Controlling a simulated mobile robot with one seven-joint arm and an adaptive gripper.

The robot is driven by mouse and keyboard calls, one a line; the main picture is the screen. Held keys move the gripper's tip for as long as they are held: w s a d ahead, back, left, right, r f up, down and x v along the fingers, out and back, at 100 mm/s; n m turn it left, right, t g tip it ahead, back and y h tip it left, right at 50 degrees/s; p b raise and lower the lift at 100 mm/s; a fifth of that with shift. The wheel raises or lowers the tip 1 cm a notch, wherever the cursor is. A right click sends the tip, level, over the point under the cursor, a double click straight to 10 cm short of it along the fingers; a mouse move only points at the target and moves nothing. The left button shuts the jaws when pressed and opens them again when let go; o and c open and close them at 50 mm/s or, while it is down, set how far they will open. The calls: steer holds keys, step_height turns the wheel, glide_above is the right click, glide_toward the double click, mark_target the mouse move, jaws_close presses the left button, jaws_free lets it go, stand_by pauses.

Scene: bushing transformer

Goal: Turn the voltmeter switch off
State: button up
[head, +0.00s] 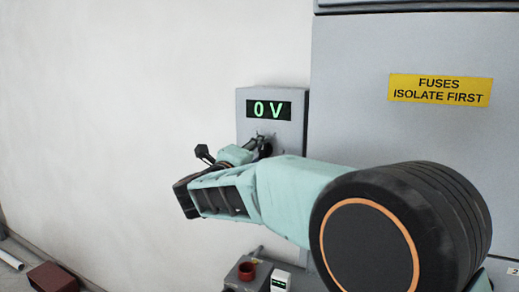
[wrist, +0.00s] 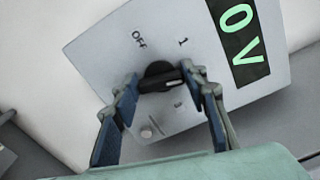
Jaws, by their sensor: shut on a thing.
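The voltmeter is a grey box (head: 272,100) on the wall, with a green display (head: 268,110) reading 0 V. In the wrist view its black rotary switch (wrist: 158,72) sits on the panel, with the labels "Off" (wrist: 139,38) and "1" (wrist: 182,42) and a small unclear mark below. A pale line on the knob's handle lies toward its right end; I cannot tell exactly which label it points at. My gripper (wrist: 162,86) is shut on the knob, one blue-padded finger at each end of the handle. In the head view my gripper (head: 262,146) largely hides the switch.
A large grey cabinet (head: 400,140) with a yellow "FUSES ISOLATE FIRST" sign (head: 440,90) stands right of the voltmeter. Below are a grey box with a red-brown round top (head: 247,271) and a small white device (head: 280,281). The wall to the left is bare.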

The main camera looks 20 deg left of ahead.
steer(key=n+p, duration=0.3)
steer(key=n, duration=0.2)
steer(key=shift+n, duration=0.3)
steer(key=n+p, duration=0.3)
steer(key=n, duration=0.2)
steer(key=n+p, duration=0.3)
steer(key=n, duration=0.1)
steer(key=shift+f+n, duration=0.1)
steer(key=shift+n, duration=0.3)
steer(key=n, duration=0.5)
steer(key=shift+d+f+p, duration=0.15)
steer(key=shift+p, duration=0.15)
steer(key=shift+n, duration=0.3)
steer(key=o, duration=1.2)
steer(key=shift+c, duration=0.2)
